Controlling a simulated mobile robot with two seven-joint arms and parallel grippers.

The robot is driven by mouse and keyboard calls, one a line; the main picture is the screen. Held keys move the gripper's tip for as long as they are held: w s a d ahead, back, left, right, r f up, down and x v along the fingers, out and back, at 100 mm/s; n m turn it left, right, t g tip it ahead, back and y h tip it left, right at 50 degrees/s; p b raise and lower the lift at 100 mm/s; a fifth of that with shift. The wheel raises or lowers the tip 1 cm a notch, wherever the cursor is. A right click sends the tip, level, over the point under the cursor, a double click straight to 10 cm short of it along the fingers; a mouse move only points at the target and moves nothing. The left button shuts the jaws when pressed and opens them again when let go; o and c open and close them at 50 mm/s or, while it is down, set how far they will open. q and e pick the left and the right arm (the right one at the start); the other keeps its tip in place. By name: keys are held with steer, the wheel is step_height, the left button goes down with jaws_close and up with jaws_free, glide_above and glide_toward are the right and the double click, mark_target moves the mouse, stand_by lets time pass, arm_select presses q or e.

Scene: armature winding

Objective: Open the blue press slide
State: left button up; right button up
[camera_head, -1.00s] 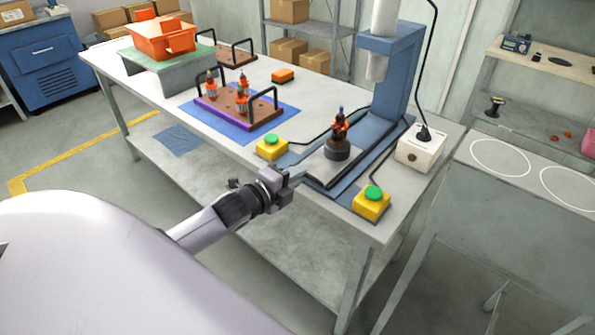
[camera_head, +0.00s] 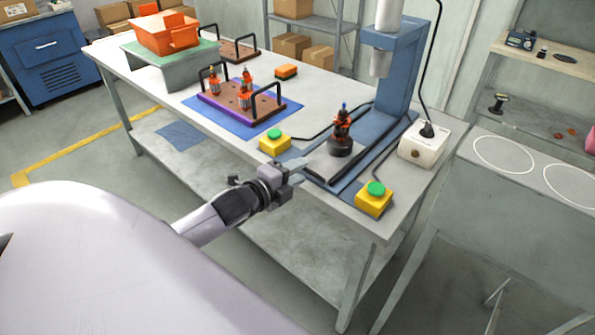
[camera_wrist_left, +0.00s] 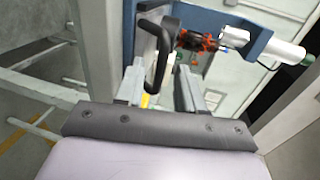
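The blue press (camera_head: 394,75) stands at the right end of the worktable. It also shows in the left wrist view (camera_wrist_left: 205,20), turned sideways. My left gripper (camera_head: 298,168) is at the front edge of the press base. In the left wrist view my fingers (camera_wrist_left: 160,88) are apart, with a black bar handle (camera_wrist_left: 163,55) between them. A gap shows beside the handle. My right gripper is out of view.
Yellow boxes with green buttons stand left (camera_head: 275,142) and right (camera_head: 374,198) of the press front. A white box (camera_head: 424,150) with a cable is behind. A purple-edged tray (camera_head: 240,108) with armatures and an orange bin (camera_head: 165,35) are farther left.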

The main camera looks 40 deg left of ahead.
arm_select(q)
steer(key=v, duration=0.6)
steer(key=shift+s, duration=0.2)
stand_by(0.4)
steer(key=s+d+f+n+g, duration=0.5)
steer(key=s+d+f+n, duration=1)
steer(key=n, duration=0.1)
steer(key=shift+s+f+n+h, duration=0.25)
steer(key=shift+f+n+h, duration=0.05)
steer(key=shift+f+h, duration=0.1)
steer(key=shift+a, duration=0.15)
stand_by(0.3)
